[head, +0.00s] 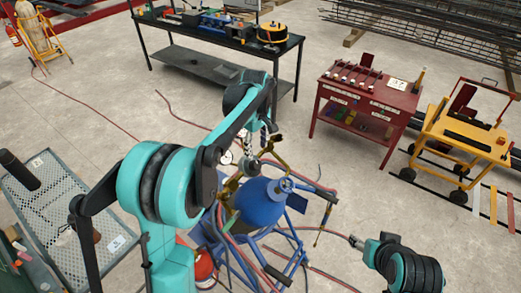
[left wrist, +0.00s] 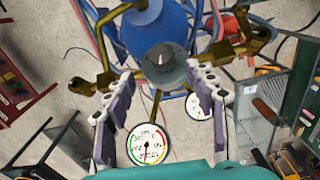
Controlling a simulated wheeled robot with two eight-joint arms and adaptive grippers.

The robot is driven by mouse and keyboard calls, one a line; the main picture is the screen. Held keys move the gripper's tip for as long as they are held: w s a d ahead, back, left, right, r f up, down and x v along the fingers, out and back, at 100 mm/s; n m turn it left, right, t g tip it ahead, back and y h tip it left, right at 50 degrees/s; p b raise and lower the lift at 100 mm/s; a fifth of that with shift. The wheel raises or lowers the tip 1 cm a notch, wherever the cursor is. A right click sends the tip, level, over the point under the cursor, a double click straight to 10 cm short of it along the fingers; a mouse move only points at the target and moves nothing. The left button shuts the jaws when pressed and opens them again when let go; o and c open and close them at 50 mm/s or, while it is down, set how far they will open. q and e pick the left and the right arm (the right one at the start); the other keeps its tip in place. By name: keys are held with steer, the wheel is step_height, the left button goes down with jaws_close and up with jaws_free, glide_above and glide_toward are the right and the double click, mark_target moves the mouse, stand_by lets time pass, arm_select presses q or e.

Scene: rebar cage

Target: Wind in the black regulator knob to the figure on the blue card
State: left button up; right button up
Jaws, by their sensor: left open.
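A blue cylinder (head: 262,203) stands in a blue frame below my left arm. Its top is in the left wrist view (left wrist: 155,30), with brass fittings (left wrist: 250,35) to the sides. A dark grey rounded knob-like part (left wrist: 165,66) lies between the fingertips of my open left gripper (left wrist: 160,74); I cannot tell whether they touch it. I cannot tell surely that it is the black knob. Two white dial gauges (left wrist: 148,145) sit close by; their figures are too small to read. The left gripper also shows in the head view (head: 258,150). My right gripper (head: 358,242) is low at the right. I cannot make out a blue card.
A mesh-topped bench (head: 65,225) with small white cards is at left. A black workbench (head: 215,35) stands behind. A red cart (head: 365,105) and a yellow trolley (head: 465,140) are at right. Red hoses (head: 95,120) cross the floor. Some floor between is clear.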

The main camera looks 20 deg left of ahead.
mark_target(256, 163)
arm_select(q)
step_height(256, 163, down, 7)
steer(key=shift+s+f, duration=0.2)
stand_by(0.3)
steer(key=c, duration=1.2)
